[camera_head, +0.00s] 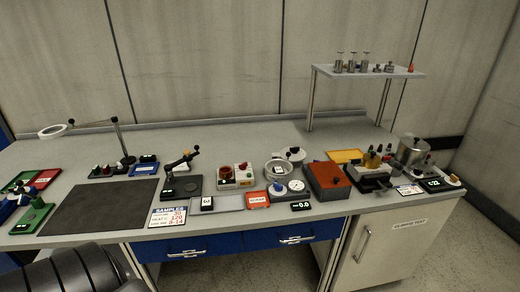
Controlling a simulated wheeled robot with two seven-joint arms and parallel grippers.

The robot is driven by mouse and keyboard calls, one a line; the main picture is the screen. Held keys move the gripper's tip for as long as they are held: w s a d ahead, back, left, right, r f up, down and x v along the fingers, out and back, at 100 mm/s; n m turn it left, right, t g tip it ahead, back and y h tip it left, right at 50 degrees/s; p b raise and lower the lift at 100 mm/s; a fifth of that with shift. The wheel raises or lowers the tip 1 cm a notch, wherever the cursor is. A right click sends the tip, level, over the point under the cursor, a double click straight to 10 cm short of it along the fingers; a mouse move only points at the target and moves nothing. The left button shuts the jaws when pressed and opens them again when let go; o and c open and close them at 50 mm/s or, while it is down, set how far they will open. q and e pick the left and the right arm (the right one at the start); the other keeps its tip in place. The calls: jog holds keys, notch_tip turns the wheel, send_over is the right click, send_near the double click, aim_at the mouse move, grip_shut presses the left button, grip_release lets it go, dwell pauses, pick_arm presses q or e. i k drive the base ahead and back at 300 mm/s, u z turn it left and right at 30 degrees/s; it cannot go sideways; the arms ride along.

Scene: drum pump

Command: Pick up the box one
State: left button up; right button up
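No label I can read says "box one". The largest box-like thing is an orange-red box (328,178) with dark sides, on the workbench (240,146) right of centre. A smaller red-and-white box (236,175) stands near the middle of the bench. Neither of my grippers shows in the head view, and nothing is seen touching these boxes.
Several instruments and dials crowd the bench's front and right. A dark mat (100,208) lies at the left. A raised shelf (368,72) holds metal weights. The back middle of the bench is clear. A dark ribbed shape (75,270) fills the lower left corner.

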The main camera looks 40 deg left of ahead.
aim_at(278, 170)
jog(key=u, duration=1)
